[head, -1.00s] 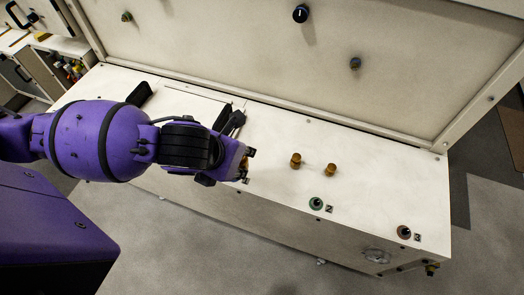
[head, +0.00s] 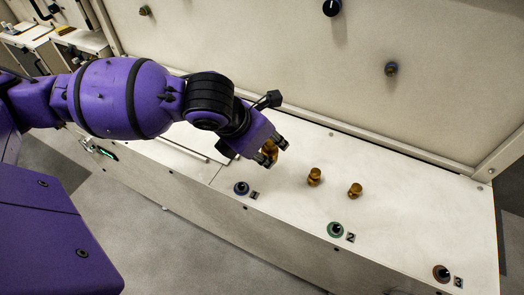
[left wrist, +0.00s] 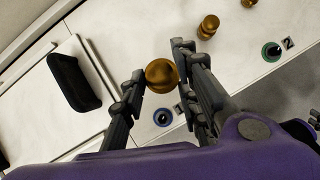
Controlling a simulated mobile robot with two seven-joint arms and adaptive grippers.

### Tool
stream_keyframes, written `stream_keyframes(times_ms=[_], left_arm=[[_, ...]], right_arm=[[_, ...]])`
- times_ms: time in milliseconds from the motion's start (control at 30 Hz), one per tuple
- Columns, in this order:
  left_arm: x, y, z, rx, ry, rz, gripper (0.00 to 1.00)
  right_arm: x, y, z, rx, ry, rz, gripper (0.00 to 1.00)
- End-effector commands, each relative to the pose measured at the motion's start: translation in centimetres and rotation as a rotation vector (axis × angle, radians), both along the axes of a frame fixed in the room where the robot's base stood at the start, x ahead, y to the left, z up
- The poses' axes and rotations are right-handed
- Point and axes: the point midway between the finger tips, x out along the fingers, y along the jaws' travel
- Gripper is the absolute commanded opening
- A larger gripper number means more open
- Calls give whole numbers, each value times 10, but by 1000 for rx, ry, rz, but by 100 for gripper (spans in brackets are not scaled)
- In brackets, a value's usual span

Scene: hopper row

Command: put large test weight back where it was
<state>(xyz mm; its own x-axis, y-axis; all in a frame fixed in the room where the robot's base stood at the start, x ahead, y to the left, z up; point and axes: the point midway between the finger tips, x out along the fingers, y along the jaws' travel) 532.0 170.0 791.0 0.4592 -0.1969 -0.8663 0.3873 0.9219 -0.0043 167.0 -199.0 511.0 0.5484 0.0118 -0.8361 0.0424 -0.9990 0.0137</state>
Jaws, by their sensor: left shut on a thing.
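My left gripper (head: 272,149) is shut on a brass weight (head: 268,152), which appears held above the white bench top (head: 285,205). In the left wrist view the weight's round top (left wrist: 161,75) shows between the fingers (left wrist: 160,82). Two more brass weights stand upright on the bench to the right, a nearer-left one (head: 315,177) and a right one (head: 355,190). The left wrist view cannot settle which is largest, since the held one is closer.
An upright panel (head: 440,80) with knobs stands behind. The bench between gripper and standing weights is clear.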

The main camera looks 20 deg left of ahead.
Motion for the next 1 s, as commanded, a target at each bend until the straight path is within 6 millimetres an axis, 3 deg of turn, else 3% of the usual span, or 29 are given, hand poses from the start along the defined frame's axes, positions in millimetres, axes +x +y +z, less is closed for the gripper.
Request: stream_keyframes(times_ms=[33, 200, 533, 700, 933, 967, 1000], left_arm=[[7, -1, -13, -4, 3, 0, 0], [27, 0, -36, -2, 2, -1, 0], [44, 2, -56, -1, 0, -2, 0], [42, 1, -82, -1, 3, -2, 0], [42, 2, -83, 1, 1, -2, 0], [41, 2, -85, 2, 4, -2, 33], [41, 2, -85, 2, 5, -2, 38]], right_arm=[[-2, 0, -4, 1, 4, -2, 40], [-5, -1, -11, 2, 13, -7, 40], [-12, -3, -17, 1, 26, -13, 40], [-16, -4, -24, 1, 36, -18, 40], [-15, -4, -23, 2, 34, -20, 40], [-15, -4, -23, 2, 34, -20, 40], [-15, -4, -23, 2, 33, -20, 40]])
